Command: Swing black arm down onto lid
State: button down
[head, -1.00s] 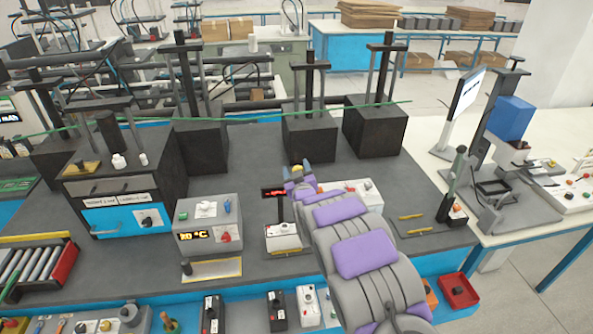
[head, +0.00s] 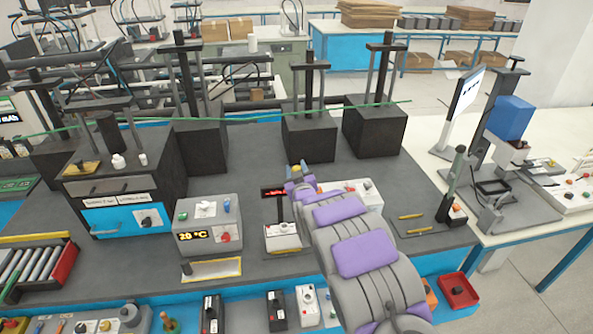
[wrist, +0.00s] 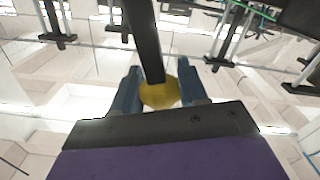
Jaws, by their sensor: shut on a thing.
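My gripper (head: 298,172) is at the middle of the bench in the head view, raised above its surface. In the wrist view its two blue fingers (wrist: 158,88) stand on either side of a round yellow knob (wrist: 160,96). A black arm (wrist: 142,40) runs from the top of that view down to the knob, and the fingers are shut on the knob. The black arm is hard to make out in the head view. I cannot tell which part is the lid. My own arm hides part of the bench.
A grey box showing 20 °C (head: 208,222) stands left of my gripper. A small stand with a red display (head: 276,192) is close to its left. Black blocks with posts (head: 309,138) stand behind. A thin green line (head: 235,121) crosses the back. Bare grey bench lies between them.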

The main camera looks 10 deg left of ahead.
jog(key=shift+a+f, duration=0.1)
jog(key=shift+s+a+f+n+b, duration=0.25)
jog(key=shift+a+n+b, duration=0.2)
jog(key=shift+a, duration=0.15)
jog(key=s+a+f+n+b, duration=0.3)
jog(key=a+f+n+b, duration=0.25)
jog(key=a+f, duration=0.35)
jog(key=a+f+n+b, duration=0.1)
jog(key=a+f+n, duration=0.1)
jog(key=f, duration=0.4)
jog(key=s+a+f+n+b, duration=0.1)
jog(key=a+f+n+b, duration=0.1)
jog(key=f, duration=0.5)
jog(key=a+n, duration=0.1)
jog(key=n, duration=0.1)
jog(key=shift+a+f+n, duration=0.15)
jog(key=shift+a+n, duration=0.15)
jog(key=shift+n, duration=0.1)
jog(key=shift+s+f, duration=0.15)
jog(key=shift+f, duration=0.1)
jog(key=c, duration=0.7)
grip_release()
